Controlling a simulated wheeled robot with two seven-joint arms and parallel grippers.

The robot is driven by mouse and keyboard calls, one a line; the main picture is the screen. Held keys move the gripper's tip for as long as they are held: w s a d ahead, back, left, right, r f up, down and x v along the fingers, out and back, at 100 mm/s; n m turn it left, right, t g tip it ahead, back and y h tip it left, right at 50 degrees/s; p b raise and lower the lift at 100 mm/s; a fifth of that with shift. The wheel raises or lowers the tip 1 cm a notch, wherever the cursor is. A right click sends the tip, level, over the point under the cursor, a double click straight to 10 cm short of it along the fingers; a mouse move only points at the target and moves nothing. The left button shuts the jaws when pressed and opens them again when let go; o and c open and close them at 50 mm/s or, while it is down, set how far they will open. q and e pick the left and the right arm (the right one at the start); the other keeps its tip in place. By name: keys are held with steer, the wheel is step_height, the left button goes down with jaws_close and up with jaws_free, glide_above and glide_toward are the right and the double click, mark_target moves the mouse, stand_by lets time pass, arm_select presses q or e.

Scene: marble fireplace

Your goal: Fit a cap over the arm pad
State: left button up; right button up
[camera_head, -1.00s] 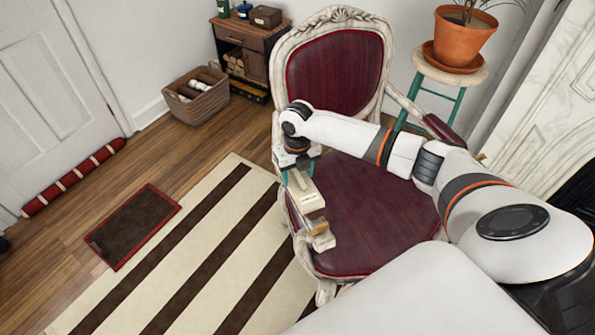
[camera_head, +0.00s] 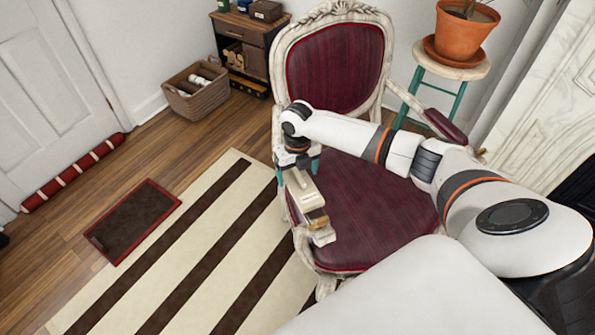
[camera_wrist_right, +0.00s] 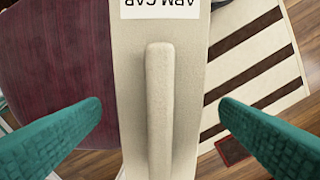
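The beige arm cap (camera_head: 304,190), with a raised ridge along its top and a white label, lies along the left armrest of the carved chair (camera_head: 375,215). That armrest's pad is mostly hidden under it; I cannot tell how fully the cap is seated. In the right wrist view the cap (camera_wrist_right: 190,75) runs between the teal fingers of my right gripper (camera_wrist_right: 160,118). The fingers are open, with gaps on both sides of the ridge. In the head view my right gripper (camera_head: 298,167) is at the cap's rear end. The other arm pad (camera_head: 446,126) is bare burgundy. My left gripper is out of view.
A stool with a potted plant (camera_head: 460,38) stands behind the chair at right. A striped rug (camera_head: 180,262) lies on the floor at left. A basket (camera_head: 197,98) and a small cabinet (camera_head: 240,35) stand at the back wall.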

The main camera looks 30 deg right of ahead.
step_height(320, 180, up, 12)
steer(key=shift+p, duration=0.35)
stand_by(0.6)
